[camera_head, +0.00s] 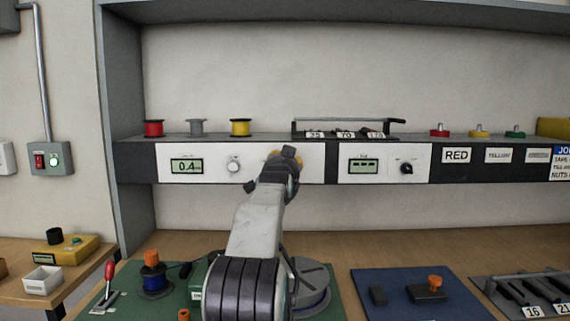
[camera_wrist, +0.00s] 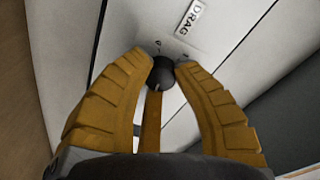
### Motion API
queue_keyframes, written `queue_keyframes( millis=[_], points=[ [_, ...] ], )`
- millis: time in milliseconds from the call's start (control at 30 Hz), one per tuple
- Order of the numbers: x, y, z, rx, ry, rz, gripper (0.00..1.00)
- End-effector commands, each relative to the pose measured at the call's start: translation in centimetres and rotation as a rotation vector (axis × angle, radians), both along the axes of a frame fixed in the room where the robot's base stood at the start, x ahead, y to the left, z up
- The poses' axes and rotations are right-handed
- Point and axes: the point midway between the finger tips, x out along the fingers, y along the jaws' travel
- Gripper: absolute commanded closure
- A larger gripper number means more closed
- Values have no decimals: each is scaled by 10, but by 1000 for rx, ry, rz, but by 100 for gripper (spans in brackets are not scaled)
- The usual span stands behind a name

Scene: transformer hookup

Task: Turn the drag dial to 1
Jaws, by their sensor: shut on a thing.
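The drag dial (camera_wrist: 161,73) is a small dark round knob on a white panel, below the DRAG label (camera_wrist: 194,17) in the wrist view. My gripper (camera_wrist: 163,62) has its two ribbed orange fingers on either side of the knob and is shut on it. Small marks beside the knob are too blurred to read, and I cannot tell where its pointer stands. In the head view my gripper (camera_head: 287,156) is at the white panel (camera_head: 310,174) and hides the knob.
A display (camera_head: 186,166) reads 0.4, with a light knob (camera_head: 234,164) beside it. To the right are another display (camera_head: 363,166) and a black knob (camera_head: 406,168). Spools (camera_head: 241,127) and a handled rack (camera_head: 346,131) stand on the shelf above. A blue mat (camera_head: 400,305) lies below.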

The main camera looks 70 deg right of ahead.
Motion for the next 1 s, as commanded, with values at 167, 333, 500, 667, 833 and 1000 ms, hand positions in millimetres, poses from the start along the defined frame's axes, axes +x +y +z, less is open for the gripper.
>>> queue_keyframes(
  millis=[167,333,500,667,833,1000],
  points=[
    [-1,0,2,-18,41,-1,100],
    [0,0,2,-53,138,-2,100],
    [0,0,2,-98,267,-4,100],
    [0,1,2,-138,385,-7,100],
    [1,1,2,-175,495,-12,100],
    [2,1,2,-201,576,-15,100]
  ],
)
